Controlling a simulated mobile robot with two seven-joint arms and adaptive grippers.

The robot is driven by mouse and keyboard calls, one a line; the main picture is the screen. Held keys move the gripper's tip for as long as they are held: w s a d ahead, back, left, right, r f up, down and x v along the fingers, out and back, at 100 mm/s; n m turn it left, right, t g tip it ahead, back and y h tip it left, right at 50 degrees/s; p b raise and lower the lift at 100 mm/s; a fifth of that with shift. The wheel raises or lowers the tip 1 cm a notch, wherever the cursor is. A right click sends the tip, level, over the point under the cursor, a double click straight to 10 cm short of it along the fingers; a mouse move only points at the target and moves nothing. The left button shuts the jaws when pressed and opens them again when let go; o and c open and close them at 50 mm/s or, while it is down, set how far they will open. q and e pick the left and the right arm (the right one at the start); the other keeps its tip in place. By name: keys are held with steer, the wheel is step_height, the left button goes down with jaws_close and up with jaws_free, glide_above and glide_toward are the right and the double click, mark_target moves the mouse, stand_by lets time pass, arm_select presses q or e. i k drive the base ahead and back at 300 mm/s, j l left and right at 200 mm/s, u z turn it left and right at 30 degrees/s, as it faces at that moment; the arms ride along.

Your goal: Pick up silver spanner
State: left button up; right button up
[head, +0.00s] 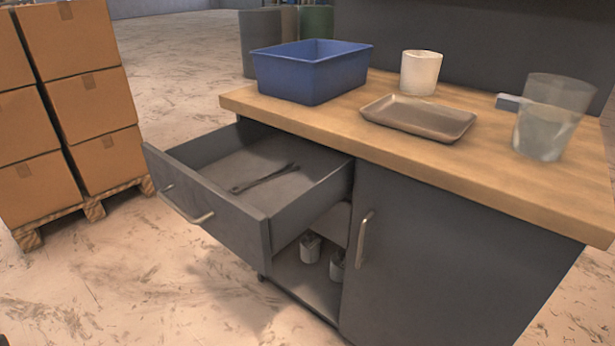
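A spanner (265,179) lies flat on the floor of the open drawer (211,216). It looks dark grey in this light and lies slanted, with its upper end toward the right. The drawer is pulled out from the grey cabinet and holds nothing else that I can see. Neither of my grippers shows in the head view.
The wooden worktop (480,165) carries a blue bin (311,75), a white cup (421,73), a metal tray (416,118) and a clear jug (547,118). Small containers (310,247) stand inside the cabinet below. Boxes (88,100) are stacked left; floor lies between.

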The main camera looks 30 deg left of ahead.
mark_target(288, 168)
steer(key=j+z, duration=0.55)
steer(key=z, duration=0.2)
steer(key=k+j+z, duration=0.1)
steer(key=j+z, duration=0.3)
steer(key=k+j+z, duration=0.2)
steer(key=j, duration=0.25)
steer(key=k+j+z, duration=0.15)
steer(key=k+j, duration=0.15)
steer(key=j, duration=0.15)
